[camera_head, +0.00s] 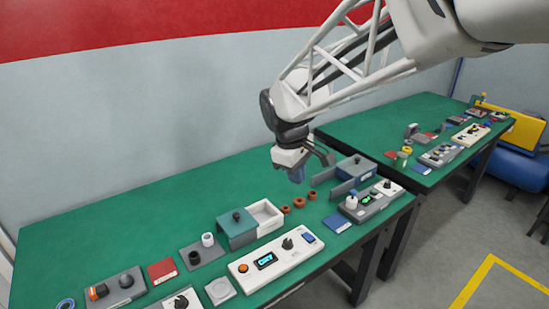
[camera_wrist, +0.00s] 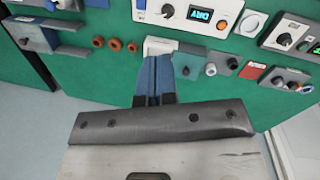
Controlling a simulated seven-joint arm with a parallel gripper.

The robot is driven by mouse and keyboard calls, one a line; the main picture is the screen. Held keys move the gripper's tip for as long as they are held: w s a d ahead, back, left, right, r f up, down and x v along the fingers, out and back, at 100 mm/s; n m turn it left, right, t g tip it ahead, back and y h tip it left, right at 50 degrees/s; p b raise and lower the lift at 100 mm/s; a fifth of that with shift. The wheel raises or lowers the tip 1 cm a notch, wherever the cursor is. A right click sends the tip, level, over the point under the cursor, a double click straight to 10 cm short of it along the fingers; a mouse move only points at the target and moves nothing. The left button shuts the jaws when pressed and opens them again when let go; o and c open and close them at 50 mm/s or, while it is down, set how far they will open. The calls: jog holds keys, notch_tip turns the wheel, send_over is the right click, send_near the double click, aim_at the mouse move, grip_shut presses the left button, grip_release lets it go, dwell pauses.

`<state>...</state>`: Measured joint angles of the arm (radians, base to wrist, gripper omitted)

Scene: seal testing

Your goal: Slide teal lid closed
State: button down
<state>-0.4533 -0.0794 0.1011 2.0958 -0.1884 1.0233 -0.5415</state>
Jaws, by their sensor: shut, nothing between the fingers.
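A teal lid (camera_head: 237,224) with a dark knob covers the left part of a white box (camera_head: 266,214) in the head view. The right part of the box is uncovered, and its inside shows. My gripper (camera_head: 297,178) is shut and empty, above and to the right of the box and apart from it. In the wrist view, the blue fingertips (camera_wrist: 153,70) are together and overlap part of the white box (camera_wrist: 158,43).
Several brown rings (camera_head: 299,202) lie right of the box. A white control panel (camera_head: 277,258) with a lit display and knob stands in front. A grey pad with two small cylinders (camera_head: 203,252) is left of the lid. A blue-grey block (camera_head: 355,168) stands farther right.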

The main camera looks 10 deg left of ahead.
jog(key=w+a+f+n, duration=0.1)
jog(key=a+f+n, duration=0.2)
jog(key=a, duration=0.6)
jog(key=w+a+f+n+h, duration=0.1)
jog(key=a+f, duration=0.4)
jog(key=a, duration=0.5)
jog(key=w+a+f+n, duration=0.3)
jog(key=a+n, duration=0.2)
jog(key=a, duration=0.5)
jog(key=shift+w+f+h, duration=0.25)
jog(key=shift+f+h, duration=0.15)
jog(key=shift+d+f, duration=0.1)
jog(key=shift+f, duration=0.05)
send_near(233, 221)
notch_tip(233, 221, down, 3)
jog(key=s+a, duration=0.1)
jog(key=a, duration=0.2)
jog(key=d, duration=0.2)
jog(key=f, duration=0.1)
jog(key=shift+w+d, duration=0.3)
jog(key=shift+d, duration=0.1)
jog(key=shift+w+d+f, duration=0.2)
jog(key=shift+w+d, duration=0.05)
jog(key=shift+d, duration=0.5)
